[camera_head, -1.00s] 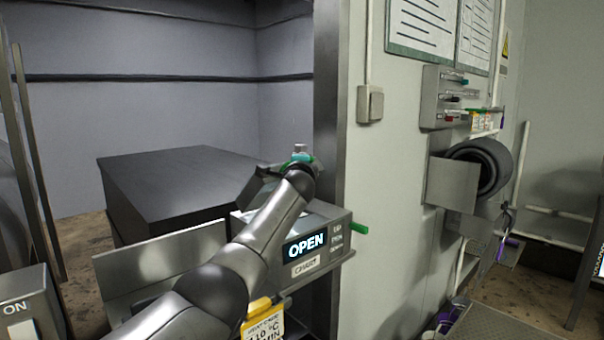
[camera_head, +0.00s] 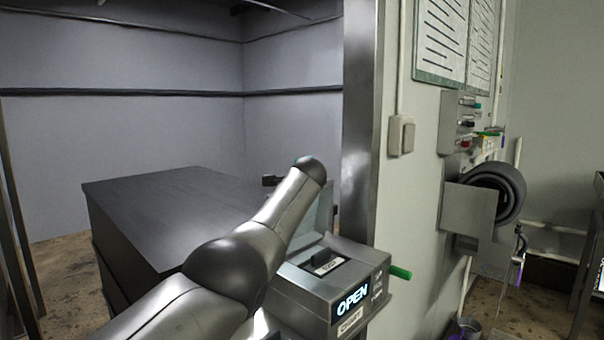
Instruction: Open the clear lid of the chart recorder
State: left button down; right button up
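The chart recorder (camera_head: 345,290) is a grey box with a lit display reading OPEN and a green peg on its right side. Its top face shows a dark slot with a small label. A translucent pane, which looks like the clear lid (camera_head: 323,218), stands raised at the back of the box, partly behind my arm. My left arm crosses in front of the recorder's left side. A small dark part (camera_head: 272,181) shows beyond the arm's end and may belong to my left gripper; its fingers are hidden. My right gripper is not in view.
A dark flat-topped block (camera_head: 165,205) stands behind my arm on the left. A metal post (camera_head: 362,120) rises behind the recorder. The wall to the right carries a switch (camera_head: 401,136), a small control panel (camera_head: 459,122) and a rolled dark hose (camera_head: 497,190).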

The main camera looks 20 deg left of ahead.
pick_arm(q)
jog(key=shift+a+f, duration=0.1)
jog(key=shift+a, duration=0.1)
dwell(0.3)
jog(key=c, duration=1.2)
grip_release()
jog(key=shift+o, duration=0.2)
jog(key=shift+s+d+b, duration=0.2)
jog(key=shift+s+b, duration=0.15)
jog(key=shift+b, duration=0.4)
jog(key=b+v, duration=0.6)
jog(key=v, duration=0.8)
jog(key=shift+s+r, duration=0.15)
jog(key=shift+r, duration=0.15)
